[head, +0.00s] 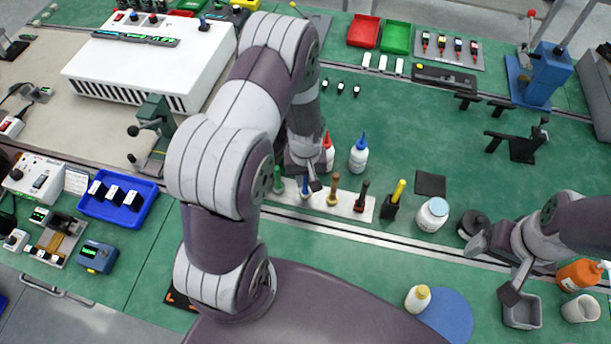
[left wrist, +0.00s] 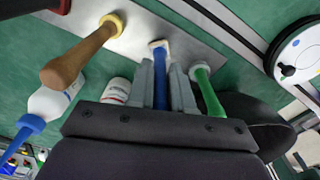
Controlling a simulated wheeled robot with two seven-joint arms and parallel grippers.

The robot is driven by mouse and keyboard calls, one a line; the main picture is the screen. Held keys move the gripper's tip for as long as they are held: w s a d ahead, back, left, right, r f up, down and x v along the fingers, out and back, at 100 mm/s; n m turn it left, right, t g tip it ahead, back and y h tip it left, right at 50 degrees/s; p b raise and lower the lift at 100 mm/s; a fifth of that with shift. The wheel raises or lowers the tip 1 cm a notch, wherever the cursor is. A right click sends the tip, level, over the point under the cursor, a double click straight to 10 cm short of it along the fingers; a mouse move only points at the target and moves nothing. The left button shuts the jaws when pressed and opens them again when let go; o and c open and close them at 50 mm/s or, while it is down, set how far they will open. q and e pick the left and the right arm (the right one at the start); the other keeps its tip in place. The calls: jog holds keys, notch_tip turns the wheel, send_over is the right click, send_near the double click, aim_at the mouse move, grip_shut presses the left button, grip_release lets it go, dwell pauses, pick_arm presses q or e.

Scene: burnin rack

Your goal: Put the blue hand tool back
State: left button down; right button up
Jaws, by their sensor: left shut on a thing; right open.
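The blue hand tool (head: 305,187) is upright at the pale tool rack (head: 345,205), between a green-handled tool (head: 279,180) and a brown-handled tool (head: 334,187). My left gripper (head: 311,182) is shut on its handle. In the left wrist view the blue handle (left wrist: 160,82) sits between the fingers (left wrist: 161,85), with its pale collar at the rack plate. The collar hides how deep the tool sits. A dark-handled tool (head: 362,197) stands further right in the rack. My right gripper (head: 493,271) is open and empty, above the front right of the bench.
Red-capped (head: 328,152) and blue-capped (head: 359,154) bottles stand close behind the rack. A yellow-handled tool in a black holder (head: 393,205) and a white jar (head: 432,214) stand right of it. A grey bin (head: 521,312) is below my right gripper.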

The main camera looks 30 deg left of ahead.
pick_arm(q)
jog(key=shift+f, duration=0.15)
jog(key=c, duration=1)
grip_release()
jog(key=shift+c, duration=0.2)
jog(key=shift+r, duration=0.45)
notch_tip(320, 180, up, 11)
jog(key=shift+b, duration=0.8)
jog(key=s+d+r+m+t, duration=0.1)
jog(key=s+d+r+m, duration=0.4)
jog(key=s, duration=0.3)
jog(key=shift+s+r+m, duration=0.35)
jog(key=shift+r+m, duration=0.05)
jog(key=shift+m, duration=0.4)
